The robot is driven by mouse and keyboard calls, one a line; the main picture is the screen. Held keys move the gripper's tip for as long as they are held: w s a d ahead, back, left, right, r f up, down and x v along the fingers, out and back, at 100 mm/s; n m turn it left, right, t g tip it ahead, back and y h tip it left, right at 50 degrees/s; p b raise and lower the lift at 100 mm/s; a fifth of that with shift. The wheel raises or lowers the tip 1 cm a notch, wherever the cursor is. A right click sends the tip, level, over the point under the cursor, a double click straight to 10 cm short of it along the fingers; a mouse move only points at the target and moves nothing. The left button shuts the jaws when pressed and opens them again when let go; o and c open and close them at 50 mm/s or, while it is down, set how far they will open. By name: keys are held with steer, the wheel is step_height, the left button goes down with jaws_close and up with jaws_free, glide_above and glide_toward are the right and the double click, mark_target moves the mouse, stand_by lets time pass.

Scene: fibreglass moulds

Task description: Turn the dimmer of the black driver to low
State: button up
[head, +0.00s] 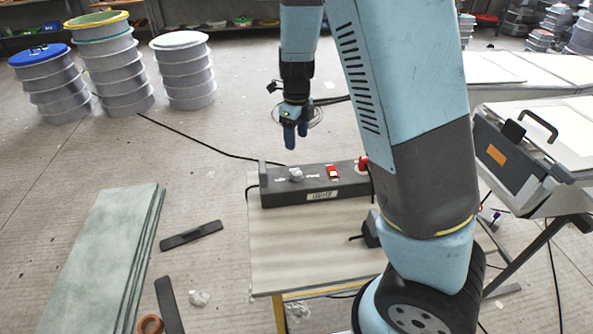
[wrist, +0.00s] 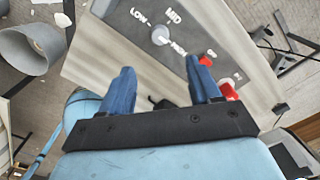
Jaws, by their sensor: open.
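The black driver (head: 315,194) is a long dark box lying on a small table. Its top panel (wrist: 205,30) shows LOW, MID and a partly covered third label around a pale grey dimmer knob (wrist: 160,36). The knob also shows in the head view (head: 296,174), at the left part of the box. I cannot tell for sure where the knob points. My gripper (head: 296,138) hangs above the driver, apart from it. In the wrist view my gripper (wrist: 160,70) has its two blue fingers spread, with nothing between them, and the knob lies just beyond their tips.
A red switch (head: 333,172) sits right of the knob, with a red plug-like part (head: 363,163) at the box's right end. The table (head: 290,245) is mostly bare in front. Cables trail behind. Stacked drums (head: 183,72) stand back left; green-grey boards (head: 100,255) lie left.

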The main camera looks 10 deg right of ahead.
mark_target(296, 172)
step_height(296, 172, down, 14)
steer(key=shift+r, duration=0.15)
stand_by(0.4)
steer(key=c, duration=1)
